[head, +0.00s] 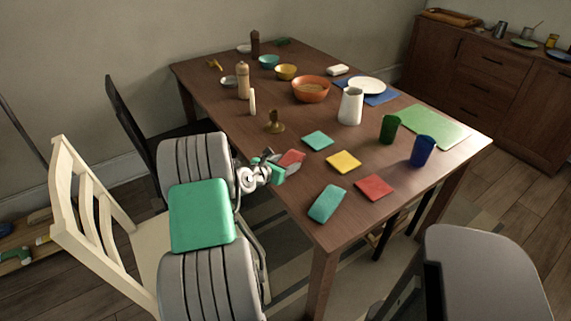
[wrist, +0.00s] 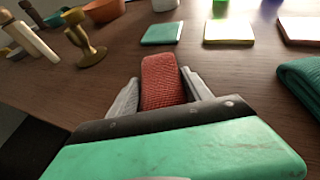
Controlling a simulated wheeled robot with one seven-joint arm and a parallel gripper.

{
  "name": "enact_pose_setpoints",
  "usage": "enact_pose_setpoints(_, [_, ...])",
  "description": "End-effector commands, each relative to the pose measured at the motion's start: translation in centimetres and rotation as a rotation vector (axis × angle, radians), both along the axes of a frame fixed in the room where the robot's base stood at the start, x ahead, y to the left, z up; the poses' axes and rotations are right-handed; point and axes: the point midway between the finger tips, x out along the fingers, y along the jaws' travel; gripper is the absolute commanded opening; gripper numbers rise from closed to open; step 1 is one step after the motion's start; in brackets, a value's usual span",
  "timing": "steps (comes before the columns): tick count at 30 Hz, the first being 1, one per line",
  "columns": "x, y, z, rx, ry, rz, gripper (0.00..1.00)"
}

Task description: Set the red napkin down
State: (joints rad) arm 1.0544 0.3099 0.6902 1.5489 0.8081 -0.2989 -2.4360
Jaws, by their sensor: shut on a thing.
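The red napkin (wrist: 161,80) is a folded, textured cloth between the two fingers of my gripper (wrist: 160,92) in the wrist view. My gripper is shut on it. In the head view the red napkin (head: 291,158) shows at the end of my gripper (head: 282,165), at the near left edge of the wooden table (head: 215,90). I cannot tell whether the napkin touches the tabletop. A teal folded cloth (head: 327,204) lies near the table's front corner.
Flat teal (head: 317,140), yellow (head: 343,162) and red (head: 374,188) squares lie right of my gripper. A brass candlestick (head: 274,122) stands behind it. A green cup (head: 390,128), blue cup (head: 422,150) and white pitcher (head: 350,106) stand farther right. A cream chair (head: 90,215) is at left.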

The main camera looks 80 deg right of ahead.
Motion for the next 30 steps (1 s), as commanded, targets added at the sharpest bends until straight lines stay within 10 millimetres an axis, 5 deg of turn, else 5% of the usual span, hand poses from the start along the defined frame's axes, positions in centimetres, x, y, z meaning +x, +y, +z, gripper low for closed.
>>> enact_pose_setpoints(8, [0.0,0.0,-0.2,0.000,-0.001,0.000,0.19])
enact_pose_setpoints(9, [0.0,0.0,-0.1,-0.001,-0.001,0.000,0.61])
enact_pose_setpoints(16, [0.0,0.0,-0.1,-0.001,-0.001,0.000,0.79])
enact_pose_setpoints(25, [0.1,0.1,0.4,-0.002,-0.002,0.000,0.79])
enact_pose_setpoints(30, [1.1,2.7,1.6,-0.001,-0.001,0.004,0.79])
